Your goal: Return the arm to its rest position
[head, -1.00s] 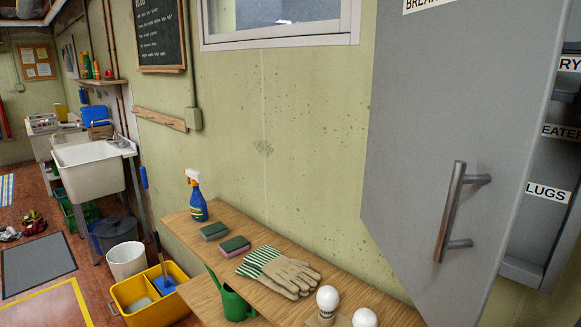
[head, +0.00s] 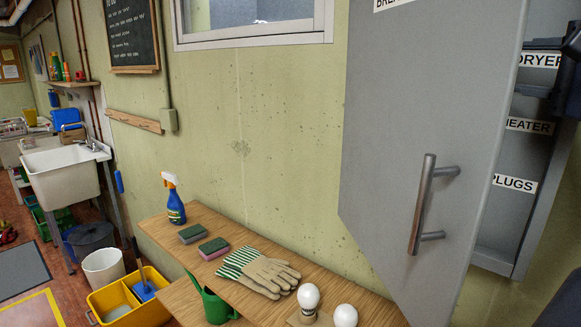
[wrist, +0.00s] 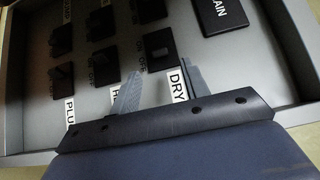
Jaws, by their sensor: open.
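My gripper (wrist: 160,84) is open and empty in the wrist view, its two grey fingers apart. It points into an open grey breaker box (wrist: 285,45) with rows of black switches. The fingertips lie on either side of the DRYER label (wrist: 177,84), below a black switch (wrist: 159,46); I cannot tell whether they touch anything. A larger black MAIN switch (wrist: 222,17) is at the upper right. In the head view, part of my dark arm shows at the right edge, in front of the breaker box (head: 500,225) with its DRYER, HEATER and PLUGS labels.
The grey box door (head: 430,110) stands open with a bar handle (head: 422,205). Below, a wooden bench (head: 190,222) holds a spray bottle (head: 174,202), sponges (head: 213,248), gloves (head: 262,272) and bulbs (head: 308,297). A yellow bucket (head: 120,312) and sink (head: 62,178) are at the left.

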